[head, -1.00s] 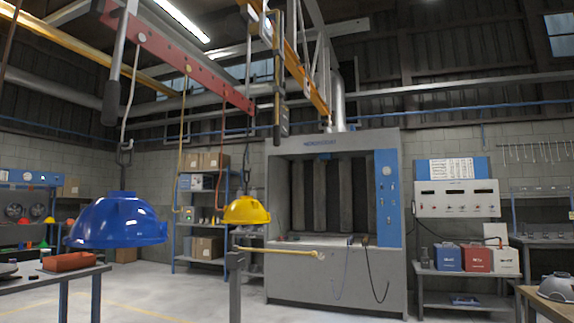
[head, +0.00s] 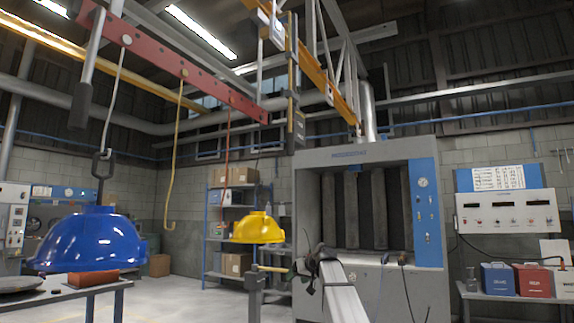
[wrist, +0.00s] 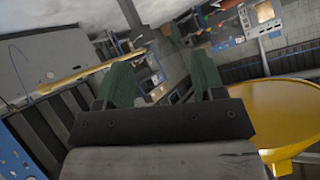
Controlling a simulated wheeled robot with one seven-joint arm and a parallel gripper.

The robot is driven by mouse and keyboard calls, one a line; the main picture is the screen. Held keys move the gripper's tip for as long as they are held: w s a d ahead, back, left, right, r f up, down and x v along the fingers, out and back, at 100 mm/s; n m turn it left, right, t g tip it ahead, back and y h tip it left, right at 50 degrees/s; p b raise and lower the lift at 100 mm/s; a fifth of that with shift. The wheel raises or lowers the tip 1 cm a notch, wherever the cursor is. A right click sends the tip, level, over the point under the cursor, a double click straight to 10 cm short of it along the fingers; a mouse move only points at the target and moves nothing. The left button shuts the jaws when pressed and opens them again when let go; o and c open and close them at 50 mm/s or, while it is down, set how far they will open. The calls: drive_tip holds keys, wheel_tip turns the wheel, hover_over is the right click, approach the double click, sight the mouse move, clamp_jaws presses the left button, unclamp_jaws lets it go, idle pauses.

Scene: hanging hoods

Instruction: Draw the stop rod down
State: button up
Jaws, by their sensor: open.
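A grey rod with a dark grip (head: 80,105) hangs at the upper left by the red overhead beam (head: 180,68). A second upright rod with a dark end (head: 293,90) hangs right of the beam; I cannot tell for sure which is the stop rod. My gripper (head: 316,262) is low in the head view, well below both rods, in front of the booth. In the wrist view its two green fingers (wrist: 162,82) stand apart with nothing between them. The blue hood (head: 88,243) and yellow hood (head: 257,228) hang at left and centre.
A post with a yellow bar (head: 267,268) stands just left of my gripper; the bar also shows in the wrist view (wrist: 75,76). The grey booth (head: 312,185) is behind. A table (head: 100,287) is at the lower left. Yellow and red hooked lines hang from the beam.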

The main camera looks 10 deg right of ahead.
wheel_tip(320, 180, up, 28)
drive_tip(key=w+d+n+t+y, duration=0.1)
drive_tip(key=d+n+t+y, duration=0.1)
drive_tip(key=t, duration=0.1)
drive_tip(key=s+r+n+t+y, duration=0.15)
drive_tip(key=s+r, duration=0.25)
drive_tip(key=r, duration=0.9)
drive_tip(key=s+r+n+y, duration=0.2)
drive_tip(key=s+r, duration=0.1)
drive_tip(key=r, duration=1.1)
drive_tip(key=shift+m, duration=0.25)
drive_tip(key=x, duration=1)
drive_tip(key=shift+w+d+f, duration=0.25)
drive_tip(key=shift+d, duration=0.05)
